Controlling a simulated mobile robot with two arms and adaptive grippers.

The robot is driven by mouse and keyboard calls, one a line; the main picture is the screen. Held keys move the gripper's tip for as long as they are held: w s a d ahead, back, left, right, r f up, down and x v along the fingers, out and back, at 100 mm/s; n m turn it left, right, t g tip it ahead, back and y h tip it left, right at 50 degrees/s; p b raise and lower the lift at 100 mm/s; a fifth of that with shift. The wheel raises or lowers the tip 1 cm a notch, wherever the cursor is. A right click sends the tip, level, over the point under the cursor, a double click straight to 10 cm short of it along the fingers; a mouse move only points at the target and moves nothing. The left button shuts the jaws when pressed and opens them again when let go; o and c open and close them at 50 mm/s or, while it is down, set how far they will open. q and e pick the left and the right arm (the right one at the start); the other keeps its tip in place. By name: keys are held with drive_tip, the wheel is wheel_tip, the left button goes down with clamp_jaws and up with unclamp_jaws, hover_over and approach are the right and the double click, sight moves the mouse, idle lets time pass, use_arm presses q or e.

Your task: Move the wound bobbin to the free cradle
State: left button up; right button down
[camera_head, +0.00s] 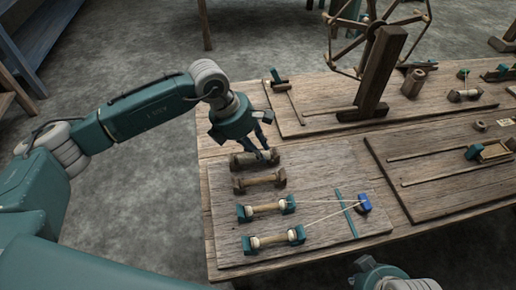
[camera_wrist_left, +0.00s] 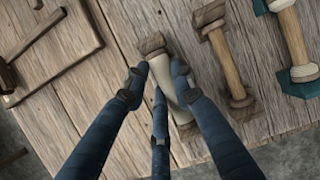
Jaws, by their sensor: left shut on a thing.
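The wound bobbin, a pale roll, lies between two brown end blocks on the near board; it shows in the head view (camera_head: 247,160) and in the left wrist view (camera_wrist_left: 167,72). My left gripper (camera_head: 265,152) is over it, with its fingers on either side, shut on the bobbin (camera_wrist_left: 160,80). The bobbin still looks level with its end blocks; I cannot tell if it is lifted. Beside it is a brown cradle (camera_head: 260,180) with a bare tan bar between its blocks, also in the wrist view (camera_wrist_left: 225,58). My right gripper (camera_head: 372,268) is at the bottom edge, its fingers hidden.
Two teal-ended holders (camera_head: 266,208) (camera_head: 273,240) carry bobbins with threads running past a teal strip to a blue block (camera_head: 364,203). A spinning wheel post (camera_head: 382,70) stands on another board behind. More loom parts lie at the right.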

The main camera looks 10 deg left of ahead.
use_arm(q)
drive_tip(key=o, duration=1)
drive_tip(key=shift+c, duration=0.2)
drive_tip(key=v, duration=1.2)
drive_tip(key=shift+f, duration=0.1)
